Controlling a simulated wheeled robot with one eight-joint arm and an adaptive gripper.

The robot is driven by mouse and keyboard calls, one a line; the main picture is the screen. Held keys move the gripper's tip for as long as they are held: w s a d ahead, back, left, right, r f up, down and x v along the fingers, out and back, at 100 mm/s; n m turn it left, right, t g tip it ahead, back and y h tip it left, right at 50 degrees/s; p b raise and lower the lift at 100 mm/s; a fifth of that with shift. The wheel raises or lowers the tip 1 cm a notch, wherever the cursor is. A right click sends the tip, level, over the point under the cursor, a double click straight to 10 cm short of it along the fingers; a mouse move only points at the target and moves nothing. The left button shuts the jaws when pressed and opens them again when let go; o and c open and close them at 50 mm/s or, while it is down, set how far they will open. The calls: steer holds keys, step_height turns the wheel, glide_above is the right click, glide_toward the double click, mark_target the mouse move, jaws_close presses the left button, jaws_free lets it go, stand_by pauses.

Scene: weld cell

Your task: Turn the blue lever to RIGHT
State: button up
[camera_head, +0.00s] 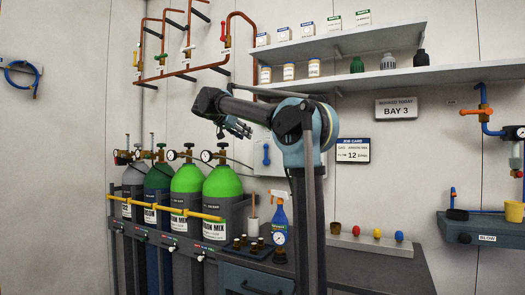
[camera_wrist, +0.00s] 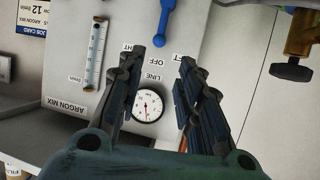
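The blue lever (camera_head: 266,155) is on a pale panel on the back wall, partly behind my arm. In the wrist view the blue lever (camera_wrist: 165,22) enters from the top edge, and its rounded end points at the OFF label (camera_wrist: 158,61). Partly hidden labels ending in "HT" (camera_wrist: 127,47) and "FT" (camera_wrist: 178,57) lie on either side. My gripper (camera_head: 240,128) is in front of the wall, up and left of the lever. In the wrist view my gripper (camera_wrist: 161,57) is open and empty, its fingers apart and the lever's end beyond the tips.
A line gauge (camera_wrist: 148,106) and a flow tube (camera_wrist: 96,54) are on the panel near the lever. Gas cylinders (camera_head: 186,205) stand left below my gripper. A spray bottle (camera_head: 279,218) stands on the bench below the panel. A shelf (camera_head: 390,80) juts out above right.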

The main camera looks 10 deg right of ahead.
glide_toward(266, 155)
steer(key=w+d, duration=0.5)
steer(key=shift+w+d+r, duration=0.15)
steer(key=shift+w+r, duration=0.15)
steer(key=shift+w, duration=0.05)
jaws_close()
